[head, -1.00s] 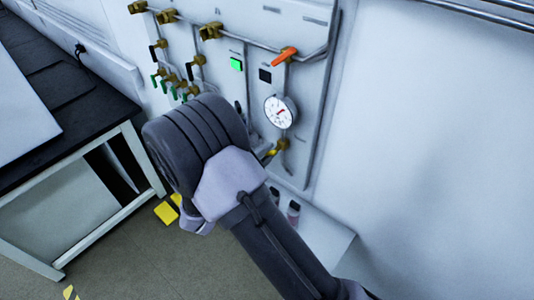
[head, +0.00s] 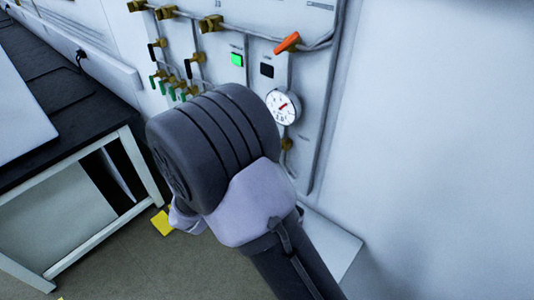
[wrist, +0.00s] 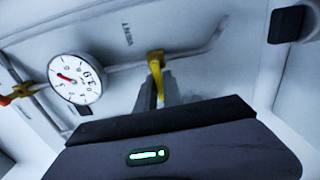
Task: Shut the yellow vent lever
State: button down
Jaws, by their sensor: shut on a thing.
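The yellow vent lever (wrist: 155,73) shows in the wrist view, hanging from its valve on a pipe that runs across the white panel. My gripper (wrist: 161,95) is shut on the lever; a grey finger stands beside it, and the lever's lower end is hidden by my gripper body. In the head view my arm hides the lever and the gripper; only the brass valve body (head: 287,143) shows, below the round gauge.
The white gauge with a red needle (head: 282,107) is close to my arm; it also shows in the wrist view (wrist: 75,79). An orange lever (head: 287,43) and several green-handled valves (head: 172,91) are on the panel. A dark-topped bench (head: 70,140) stands at left.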

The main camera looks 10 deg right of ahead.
dwell(0.6)
jog(key=c, duration=1.5)
grip_release()
jog(key=shift+r, duration=0.1)
jog(key=p+v, duration=0.4)
jog(key=v, duration=1.3)
jog(key=shift+s+a, duration=0.15)
